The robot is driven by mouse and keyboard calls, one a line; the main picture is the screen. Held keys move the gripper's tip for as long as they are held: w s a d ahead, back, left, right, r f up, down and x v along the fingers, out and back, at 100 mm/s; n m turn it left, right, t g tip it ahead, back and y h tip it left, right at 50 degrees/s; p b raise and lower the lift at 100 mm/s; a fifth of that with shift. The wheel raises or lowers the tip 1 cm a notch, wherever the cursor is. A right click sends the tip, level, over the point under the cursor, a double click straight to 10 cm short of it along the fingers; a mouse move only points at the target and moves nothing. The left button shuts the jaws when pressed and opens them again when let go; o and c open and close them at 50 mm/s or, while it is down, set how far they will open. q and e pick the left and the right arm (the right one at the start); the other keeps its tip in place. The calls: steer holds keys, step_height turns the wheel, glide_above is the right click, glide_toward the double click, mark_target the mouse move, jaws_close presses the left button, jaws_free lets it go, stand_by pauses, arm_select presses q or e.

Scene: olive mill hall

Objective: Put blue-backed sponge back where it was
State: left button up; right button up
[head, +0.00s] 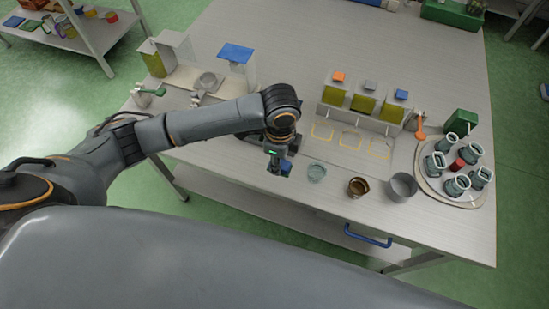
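My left arm reaches in from the left, and its gripper (276,167) points down over the front part of the steel table (240,172). A small dark blue patch (286,168) shows right beside the fingertips; it may be the blue-backed sponge, but most of it is hidden behind the gripper. I cannot tell whether the fingers are closed on it or only near it. My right gripper is not in view.
A dispenser rack (352,122) with yellow outlined squares is behind. A round tray (424,180) holds several jars.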

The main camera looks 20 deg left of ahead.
arm_select(q)
steer(key=w+f, duration=0.1)
steer(key=w+a+f, duration=0.1)
steer(key=f, duration=0.1)
steer(key=w+f, duration=0.1)
steer(key=shift+a+f, duration=0.15)
steer(key=shift+a, duration=0.15)
steer(key=shift+w+a+f, duration=0.2)
steer(key=shift+w+f, duration=0.1)
steer(key=shift+f, duration=0.2)
step_height(320, 180, down, 3)
steer(key=shift+a+p, duration=0.1)
steer(key=shift+p, duration=0.75)
steer(key=shift+f, duration=0.15)
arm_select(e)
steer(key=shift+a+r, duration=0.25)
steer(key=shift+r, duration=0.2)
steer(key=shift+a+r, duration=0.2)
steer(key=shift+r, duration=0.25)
arm_select(q)
steer(key=shift+f, duration=0.1)
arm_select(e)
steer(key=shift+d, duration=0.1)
arm_select(q)
steer(key=o, duration=1)
